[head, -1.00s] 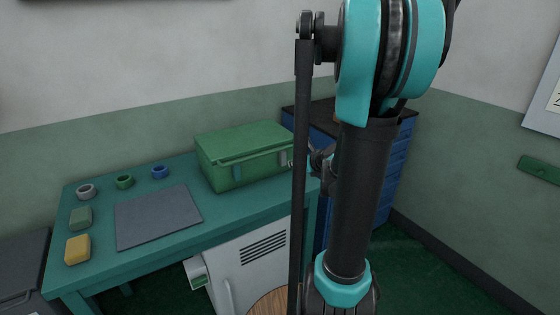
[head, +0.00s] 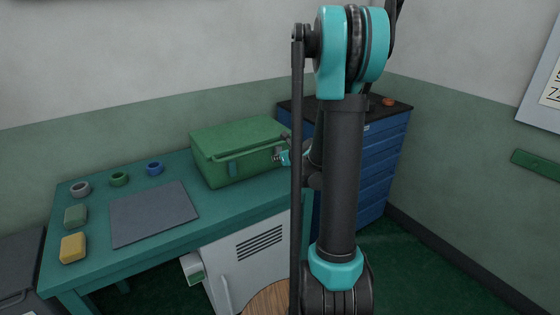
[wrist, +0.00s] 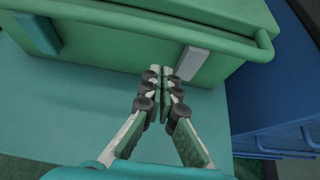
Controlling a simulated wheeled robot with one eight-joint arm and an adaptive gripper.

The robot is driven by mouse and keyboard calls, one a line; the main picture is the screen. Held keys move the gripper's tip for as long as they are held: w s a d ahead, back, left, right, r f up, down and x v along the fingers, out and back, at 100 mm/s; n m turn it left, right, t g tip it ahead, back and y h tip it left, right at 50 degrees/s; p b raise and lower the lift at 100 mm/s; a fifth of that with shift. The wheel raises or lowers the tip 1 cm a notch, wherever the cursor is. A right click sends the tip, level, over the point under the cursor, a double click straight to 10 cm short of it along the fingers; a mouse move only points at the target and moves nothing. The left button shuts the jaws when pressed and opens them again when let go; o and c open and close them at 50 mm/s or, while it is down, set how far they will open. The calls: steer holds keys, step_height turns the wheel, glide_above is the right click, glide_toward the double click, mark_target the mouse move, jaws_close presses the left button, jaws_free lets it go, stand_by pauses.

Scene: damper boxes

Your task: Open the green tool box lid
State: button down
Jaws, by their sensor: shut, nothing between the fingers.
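The green tool box (head: 240,150) stands on the teal table with its lid down. In the wrist view, the front of the green tool box (wrist: 110,48) fills the top, with a green bar handle (wrist: 225,38) along it. A pale latch (wrist: 193,62) and a dark teal latch (wrist: 38,32) show on that front. My gripper (wrist: 163,72) is shut and empty, its fingertips just below and left of the pale latch; whether they touch the box I cannot tell. In the head view my gripper (head: 279,158) is at the box's right front, partly behind my arm.
A blue drawer cabinet (head: 365,165) stands right of the table (head: 160,235). On the table are a grey mat (head: 152,212), three rings (head: 119,179), a green block (head: 75,216) and a yellow block (head: 73,248). A grey-white cabinet (head: 245,262) is below.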

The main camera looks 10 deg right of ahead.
steer(key=shift+w+a+r, duration=0.1)
steer(key=shift+r, duration=0.75)
steer(key=shift+w+a+r, duration=0.1)
steer(key=shift+r, duration=0.7)
steer(key=shift+d+r, duration=0.1)
